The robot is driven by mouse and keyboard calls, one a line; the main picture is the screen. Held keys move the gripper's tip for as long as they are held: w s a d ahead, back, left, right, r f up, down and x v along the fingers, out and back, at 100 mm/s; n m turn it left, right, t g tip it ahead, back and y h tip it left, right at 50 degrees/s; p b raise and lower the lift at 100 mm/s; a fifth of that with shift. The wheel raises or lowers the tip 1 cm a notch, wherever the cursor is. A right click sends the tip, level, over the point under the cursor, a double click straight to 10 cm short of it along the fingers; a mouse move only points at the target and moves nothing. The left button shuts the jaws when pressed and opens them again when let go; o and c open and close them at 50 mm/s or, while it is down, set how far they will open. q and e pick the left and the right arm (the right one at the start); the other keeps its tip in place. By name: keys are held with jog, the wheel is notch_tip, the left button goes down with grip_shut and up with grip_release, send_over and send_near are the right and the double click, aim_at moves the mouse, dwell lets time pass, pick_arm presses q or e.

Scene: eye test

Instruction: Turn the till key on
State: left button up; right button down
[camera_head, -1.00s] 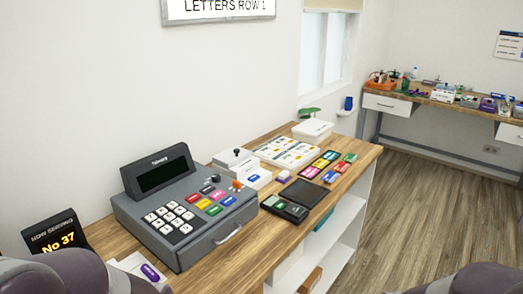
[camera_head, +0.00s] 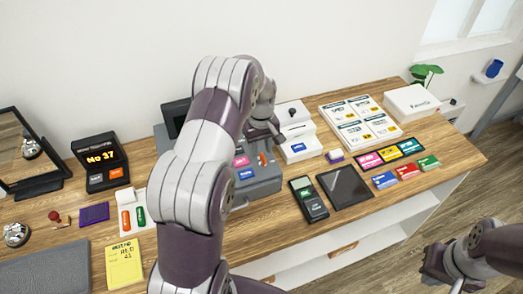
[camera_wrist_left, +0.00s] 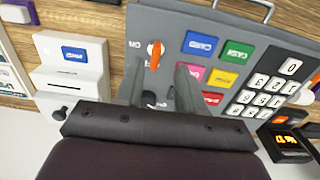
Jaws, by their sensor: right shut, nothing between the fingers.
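The till (camera_head: 258,187) is a grey register on the counter, largely hidden behind my left arm in the head view. Its orange key (camera_head: 262,158) shows just below my left gripper (camera_head: 272,128). In the left wrist view the key (camera_wrist_left: 155,55) stands on the till's grey top (camera_wrist_left: 160,20), beside a small white label and the coloured buttons. There my left gripper (camera_wrist_left: 162,80) has its two fingers apart, with the key just beyond the fingertips and no contact visible. My right gripper (camera_head: 440,268) is shut and empty at the lower right, away from the till.
A white printer-like box (camera_head: 297,130) stands close to the till's right. A card terminal (camera_head: 309,199) and a dark tablet (camera_head: 344,187) lie in front. A queue display (camera_head: 101,160) stands at left. Free wood (camera_head: 265,232) shows along the front edge.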

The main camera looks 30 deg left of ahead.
aim_at(263, 156)
pick_arm(q)
jog(key=f, duration=0.3)
jog(key=shift+w+d+f+p, duration=0.25)
jog(key=shift+w+f+p, duration=0.05)
jog(key=shift+w+p, duration=0.1)
jog(key=shift+d+f, duration=0.1)
jog(key=shift+f, duration=0.1)
jog(key=shift+s, duration=0.1)
jog(key=shift+s+a+r, duration=0.1)
jog(key=shift+s+a, duration=0.05)
jog(key=shift+a, duration=0.05)
jog(key=c, duration=0.4)
grip_shut()
jog(key=shift+d, duration=0.1)
pick_arm(e)
jog(key=shift+w+d+r, duration=0.2)
jog(key=shift+w+r, duration=0.05)
jog(key=shift+r, duration=0.3)
